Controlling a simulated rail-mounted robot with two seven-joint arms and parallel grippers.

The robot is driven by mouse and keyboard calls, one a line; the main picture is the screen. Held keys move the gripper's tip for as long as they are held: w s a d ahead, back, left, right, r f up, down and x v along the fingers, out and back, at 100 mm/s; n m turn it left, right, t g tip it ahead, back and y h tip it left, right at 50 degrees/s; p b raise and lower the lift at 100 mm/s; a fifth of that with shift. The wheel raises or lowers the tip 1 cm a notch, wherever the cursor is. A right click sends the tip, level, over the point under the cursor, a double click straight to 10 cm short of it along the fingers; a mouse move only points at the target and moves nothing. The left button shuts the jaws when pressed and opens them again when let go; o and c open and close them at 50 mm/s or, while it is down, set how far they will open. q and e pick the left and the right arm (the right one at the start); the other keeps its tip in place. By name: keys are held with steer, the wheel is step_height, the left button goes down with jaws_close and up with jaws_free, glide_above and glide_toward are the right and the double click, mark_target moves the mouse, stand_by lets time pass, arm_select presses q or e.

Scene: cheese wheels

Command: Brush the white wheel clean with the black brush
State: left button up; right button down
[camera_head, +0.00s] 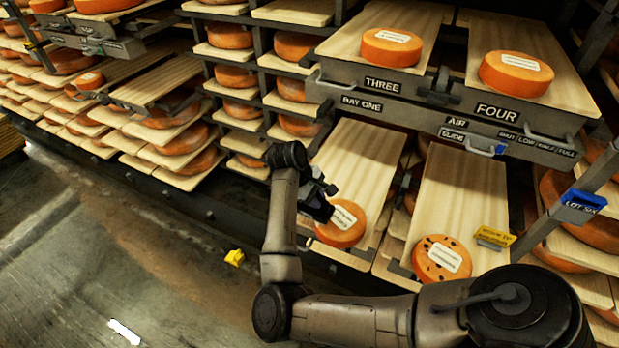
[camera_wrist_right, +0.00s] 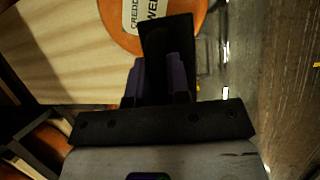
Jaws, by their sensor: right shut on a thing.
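My right gripper (camera_head: 318,205) is shut on the black brush, above the front of the left lower shelf board. In the right wrist view the black brush (camera_wrist_right: 168,40) stands between the purple-grey fingers. An orange wheel (camera_head: 330,233) with a white label lies just right of the gripper; it also shows in the wrist view (camera_wrist_right: 118,38), partly behind the brush. I cannot tell whether brush and wheel touch. A dark-spotted orange wheel (camera_head: 428,268) with a white label lies on the right lower board. I see no wheel that is white. My left gripper is not in view.
Upper boards hold orange wheels (camera_head: 391,52) and (camera_head: 515,80) above a metal frame with handles. A yellow tag (camera_head: 494,236) and a blue tag (camera_head: 583,201) stand at right. Yellow (camera_head: 234,257) and white (camera_head: 125,332) objects show at lower left, where floor is mostly clear.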

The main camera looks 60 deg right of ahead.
steer(key=shift+w+d+f, duration=0.15)
steer(key=shift+w+d, duration=0.05)
steer(key=shift+w, duration=0.1)
step_height(320, 180, up, 3)
steer(key=shift+w+a+f, duration=0.1)
steer(key=shift+s+r+p, duration=0.2)
steer(key=shift+r+p, duration=0.25)
steer(key=shift+r, duration=0.6)
step_height(320, 180, up, 2)
steer(key=shift+r+p, duration=0.15)
steer(key=shift+p, duration=0.2)
steer(key=shift+r, duration=0.5)
